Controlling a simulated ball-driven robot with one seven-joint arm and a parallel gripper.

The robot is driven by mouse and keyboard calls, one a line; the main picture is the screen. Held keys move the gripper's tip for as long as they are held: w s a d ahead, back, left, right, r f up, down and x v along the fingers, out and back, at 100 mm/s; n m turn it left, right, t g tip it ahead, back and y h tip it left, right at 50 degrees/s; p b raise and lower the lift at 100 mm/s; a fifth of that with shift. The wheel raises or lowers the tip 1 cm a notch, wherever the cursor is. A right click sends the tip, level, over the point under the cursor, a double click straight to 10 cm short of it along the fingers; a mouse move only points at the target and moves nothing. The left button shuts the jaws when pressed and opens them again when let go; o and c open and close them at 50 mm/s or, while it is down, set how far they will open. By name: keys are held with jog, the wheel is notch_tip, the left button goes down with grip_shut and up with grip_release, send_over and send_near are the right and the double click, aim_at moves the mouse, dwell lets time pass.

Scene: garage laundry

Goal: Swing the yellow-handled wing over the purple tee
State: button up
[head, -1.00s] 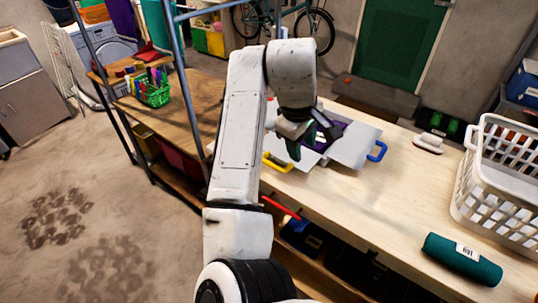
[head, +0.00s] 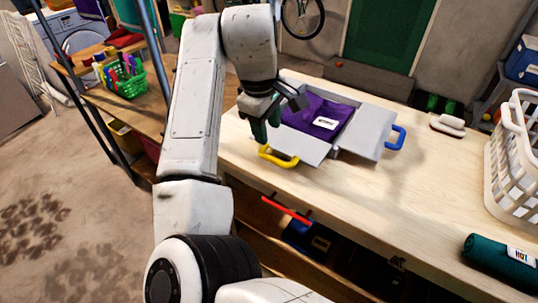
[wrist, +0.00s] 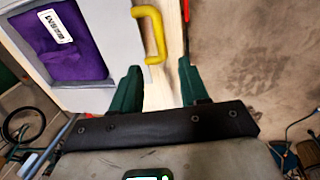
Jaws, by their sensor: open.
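The folding board lies on the wooden table with its grey wings spread. The purple tee (head: 318,117) lies folded on its middle, with a white label; it also shows in the wrist view (wrist: 75,50). The yellow handle (head: 278,156) sticks out from the near-left wing (head: 305,145). In the wrist view the yellow handle (wrist: 153,33) stands just beyond and between my fingers, toward the left one. My gripper (wrist: 160,85) is open and empty, its green fingers apart. In the head view it is beside the board's left edge, partly hiding it.
A blue handle (head: 396,137) is on the right wing. A green basket of bottles (head: 124,78) stands at left. The table front is clear.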

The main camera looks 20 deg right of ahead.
aim_at(273, 158)
jog(key=f, duration=0.3)
jog(key=d+f, duration=0.1)
jog(key=f, duration=0.3)
jog(key=w+f, duration=0.1)
jog(key=f, duration=0.2)
jog(key=shift+d+f, duration=0.2)
jog(key=shift+d, duration=0.1)
grip_shut()
